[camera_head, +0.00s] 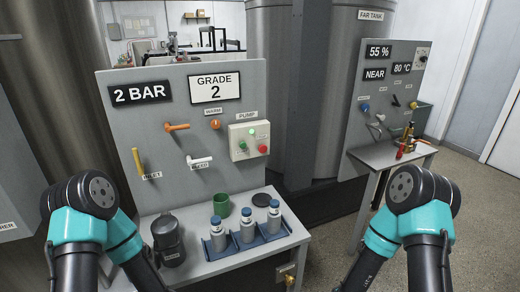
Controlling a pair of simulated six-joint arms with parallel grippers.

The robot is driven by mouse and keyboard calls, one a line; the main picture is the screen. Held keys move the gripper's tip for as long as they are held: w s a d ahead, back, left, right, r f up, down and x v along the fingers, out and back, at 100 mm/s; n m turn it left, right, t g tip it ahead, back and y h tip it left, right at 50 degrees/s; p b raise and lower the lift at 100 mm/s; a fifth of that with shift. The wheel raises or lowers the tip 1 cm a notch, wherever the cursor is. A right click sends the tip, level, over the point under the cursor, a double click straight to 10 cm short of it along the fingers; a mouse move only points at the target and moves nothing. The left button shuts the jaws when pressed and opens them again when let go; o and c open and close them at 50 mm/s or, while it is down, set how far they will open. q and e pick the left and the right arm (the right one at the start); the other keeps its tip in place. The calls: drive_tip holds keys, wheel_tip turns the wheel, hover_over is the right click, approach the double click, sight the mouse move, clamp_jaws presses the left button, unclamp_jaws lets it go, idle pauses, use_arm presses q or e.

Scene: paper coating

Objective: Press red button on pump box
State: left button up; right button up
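The pump box (236,131) is a pale box on the grey panel, under a label reading PUMP. Its red button (263,148) is at the lower right of the box face. A green button (243,145) is to its left, and a small bright green light shows above. Nothing touches the box. My two arms show only as teal and black links at the lower left and lower right. Both grippers are outside the view, so whether they are open or shut is hidden.
The panel (135,120) carries an orange lever (177,127), white lever (200,161) and yellow handle (138,162). Below, a shelf holds a dark jar (168,240), green cup (221,204) and blue rack (272,237) with bottles. A second panel station (385,155) stands right.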

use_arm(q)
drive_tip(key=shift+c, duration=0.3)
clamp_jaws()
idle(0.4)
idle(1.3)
